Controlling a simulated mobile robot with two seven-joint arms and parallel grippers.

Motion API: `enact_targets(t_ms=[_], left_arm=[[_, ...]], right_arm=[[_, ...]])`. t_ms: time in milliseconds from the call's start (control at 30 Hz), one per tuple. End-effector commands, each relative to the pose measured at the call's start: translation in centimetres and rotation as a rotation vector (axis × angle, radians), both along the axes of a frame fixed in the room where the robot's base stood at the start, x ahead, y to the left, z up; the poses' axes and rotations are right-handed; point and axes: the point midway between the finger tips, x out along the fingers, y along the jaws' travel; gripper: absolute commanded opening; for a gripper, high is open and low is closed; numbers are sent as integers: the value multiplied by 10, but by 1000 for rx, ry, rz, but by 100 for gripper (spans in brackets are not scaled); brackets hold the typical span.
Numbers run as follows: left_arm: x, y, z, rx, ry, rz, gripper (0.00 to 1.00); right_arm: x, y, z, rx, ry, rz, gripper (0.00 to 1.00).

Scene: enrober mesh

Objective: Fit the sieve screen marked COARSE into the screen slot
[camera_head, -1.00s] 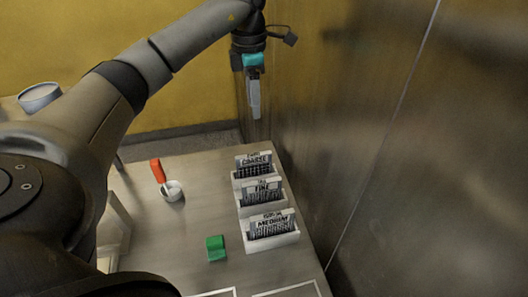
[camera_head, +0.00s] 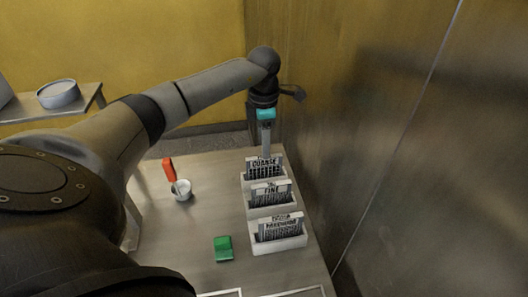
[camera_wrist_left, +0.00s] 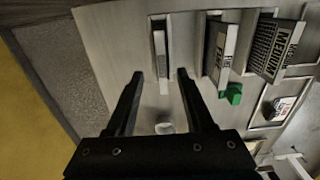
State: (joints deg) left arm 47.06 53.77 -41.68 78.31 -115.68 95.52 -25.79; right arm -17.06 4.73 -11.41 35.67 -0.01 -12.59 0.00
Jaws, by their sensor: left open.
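The COARSE sieve screen (camera_head: 264,168) stands upright in the farthest white holder (camera_head: 248,186) on the table. The FINE screen (camera_head: 271,194) and the MEDIUM screen (camera_head: 281,228) stand in similar holders nearer to me. My left gripper (camera_head: 266,150) points down just above and behind the COARSE screen. In the left wrist view the gripper (camera_wrist_left: 160,73) is open, and the COARSE screen (camera_wrist_left: 160,46) shows edge-on in line with the gap between the fingers. I see no grip on it. I cannot make out the screen slot. My right gripper is not in view.
A white cup (camera_head: 182,190) with a red-handled tool (camera_head: 169,169) and a green block (camera_head: 223,248) are on the table (camera_head: 205,220). A metal wall (camera_head: 350,150) rises close to the right of the holders. A grey bowl (camera_head: 58,94) stands at the far left.

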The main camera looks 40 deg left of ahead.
Motion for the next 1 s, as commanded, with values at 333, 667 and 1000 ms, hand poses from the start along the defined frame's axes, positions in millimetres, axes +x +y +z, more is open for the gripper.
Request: enact_targets(t_ms=[333, 667, 1000], left_arm=[[-2, -3, -34, 0, 0, 0, 52], [-2, -2, -33, 0, 0, 0, 34], [-2, -2, -33, 0, 0, 0, 0]], right_arm=[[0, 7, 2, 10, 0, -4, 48], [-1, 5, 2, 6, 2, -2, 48], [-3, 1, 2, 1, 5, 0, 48]])
